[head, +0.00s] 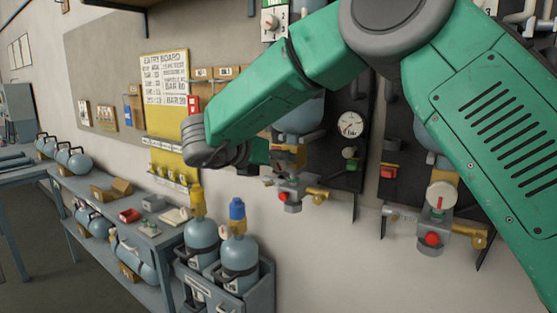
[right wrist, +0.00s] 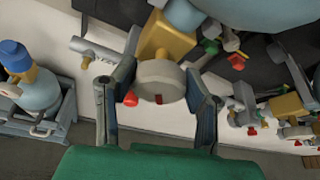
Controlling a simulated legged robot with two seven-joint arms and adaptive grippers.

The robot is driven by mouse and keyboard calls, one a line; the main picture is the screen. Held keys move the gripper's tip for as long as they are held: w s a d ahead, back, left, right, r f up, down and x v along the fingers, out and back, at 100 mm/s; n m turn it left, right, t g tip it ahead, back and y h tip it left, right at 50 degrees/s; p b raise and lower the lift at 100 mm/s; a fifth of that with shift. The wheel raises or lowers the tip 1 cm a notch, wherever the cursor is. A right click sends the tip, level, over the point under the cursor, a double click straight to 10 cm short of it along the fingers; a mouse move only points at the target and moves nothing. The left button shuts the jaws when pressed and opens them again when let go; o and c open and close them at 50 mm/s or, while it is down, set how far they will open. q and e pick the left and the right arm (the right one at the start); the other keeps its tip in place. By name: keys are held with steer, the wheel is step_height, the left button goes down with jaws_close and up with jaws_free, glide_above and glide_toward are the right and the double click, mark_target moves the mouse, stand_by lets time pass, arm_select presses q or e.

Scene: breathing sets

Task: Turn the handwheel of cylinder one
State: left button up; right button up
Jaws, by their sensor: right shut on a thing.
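My right gripper (right wrist: 160,74) is shut on a round grey handwheel (right wrist: 156,92) with a red mark, one finger on each side of it. The handwheel sits below a yellow valve block (right wrist: 170,42) under a blue-grey cylinder (right wrist: 245,14). In the head view my right gripper (head: 268,157) is at the left valve assembly, and its fingers and the held handwheel are mostly hidden. The cylinder (head: 303,118) above is partly hidden by my arm. I cannot read a number on it. My left gripper is not in view.
A second valve assembly with a pale handwheel (head: 441,195) and red knob is at the right. A gauge (head: 351,124) is on the dark wall panel. Two cylinders, yellow-capped (head: 201,235) and blue-capped (head: 240,255), stand in a rack below. A bench (head: 70,190) stands left.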

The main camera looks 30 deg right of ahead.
steer(key=n+g+h, duration=0.1)
steer(key=n, duration=0.2)
steer(key=shift+w+n+g, duration=0.15)
steer(key=shift+n+g, duration=0.15)
steer(key=shift+g, duration=0.1)
steer(key=shift+h+p, duration=0.3)
steer(key=o, duration=0.9)
steer(key=shift+o, duration=1.2)
steer(key=shift+w, duration=0.1)
steer(key=w+v, duration=0.1)
steer(key=v, duration=1.1)
steer(key=shift+s, duration=0.25)
steer(key=shift+a, duration=0.1)
stand_by(3.2)
